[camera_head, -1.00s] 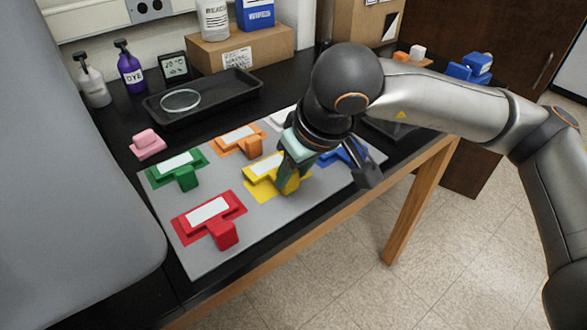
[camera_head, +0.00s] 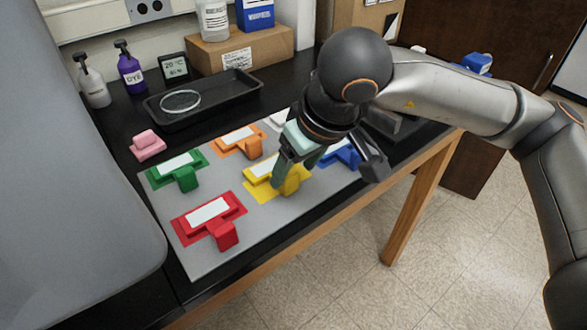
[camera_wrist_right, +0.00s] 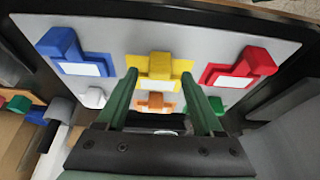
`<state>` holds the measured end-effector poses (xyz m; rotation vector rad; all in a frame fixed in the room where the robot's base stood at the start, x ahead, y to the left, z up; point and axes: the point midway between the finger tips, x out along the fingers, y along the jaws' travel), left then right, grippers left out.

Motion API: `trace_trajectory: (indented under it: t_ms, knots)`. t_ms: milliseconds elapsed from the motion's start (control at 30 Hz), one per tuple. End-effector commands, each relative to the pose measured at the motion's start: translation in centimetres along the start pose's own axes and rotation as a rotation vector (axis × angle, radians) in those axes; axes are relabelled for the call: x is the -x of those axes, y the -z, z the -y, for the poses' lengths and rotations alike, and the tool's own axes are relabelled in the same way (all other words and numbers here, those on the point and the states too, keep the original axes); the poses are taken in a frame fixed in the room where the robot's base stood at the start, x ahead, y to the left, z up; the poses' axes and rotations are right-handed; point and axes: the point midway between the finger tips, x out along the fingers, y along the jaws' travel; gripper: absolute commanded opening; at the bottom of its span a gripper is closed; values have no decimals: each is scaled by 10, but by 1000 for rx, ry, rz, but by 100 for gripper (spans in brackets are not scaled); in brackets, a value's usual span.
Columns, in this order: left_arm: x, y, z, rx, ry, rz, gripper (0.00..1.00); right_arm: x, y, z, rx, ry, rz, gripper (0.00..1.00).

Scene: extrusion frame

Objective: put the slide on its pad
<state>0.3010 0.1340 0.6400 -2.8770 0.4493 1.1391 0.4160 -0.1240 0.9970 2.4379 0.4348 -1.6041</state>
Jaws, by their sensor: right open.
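The yellow slide (camera_head: 288,178), with a white label and a raised tab, lies on a yellow pad (camera_head: 262,197) on the grey mat (camera_head: 195,260). In the right wrist view the yellow slide (camera_wrist_right: 158,66) shows ahead of the fingers and looks roughly square on its pad. My right gripper (camera_head: 297,165) is open just above the yellow slide, with nothing held between its green fingers (camera_wrist_right: 162,88). One finger hides part of the slide in the head view. My left gripper is out of view.
Red (camera_head: 224,234), green (camera_head: 185,178), orange (camera_head: 250,148) and blue (camera_head: 347,157) slides lie around it on the mat. A pink piece (camera_head: 147,146) is left of the mat. A black tray (camera_head: 215,103) with a glass dish stands behind. The table's wooden edge (camera_head: 340,225) is in front.

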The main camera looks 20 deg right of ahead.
Motion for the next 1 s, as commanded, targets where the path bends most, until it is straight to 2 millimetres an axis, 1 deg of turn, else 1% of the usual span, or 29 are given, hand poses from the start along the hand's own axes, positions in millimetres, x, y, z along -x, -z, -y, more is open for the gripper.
trace_trajectory:
  t_ms: [33, 200, 300, 433, 500, 633, 1000]
  knots:
    - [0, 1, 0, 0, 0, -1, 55, 12, 1, 0, 1, -1, -5, 69]
    - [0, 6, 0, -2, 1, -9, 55, 51, 1, 0, 0, -1, -5, 69]
    - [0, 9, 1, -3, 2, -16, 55, 71, 1, 0, 0, -1, -4, 69]
    - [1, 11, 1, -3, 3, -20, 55, 90, 0, 0, 0, 0, -3, 69]
    - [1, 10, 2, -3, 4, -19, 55, 96, 0, 0, 0, -1, -2, 69]
    - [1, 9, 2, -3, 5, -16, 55, 102, 0, 0, 1, 0, 0, 69]
    - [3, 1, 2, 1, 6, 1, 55, 102, 0, 0, 0, 0, 1, 69]
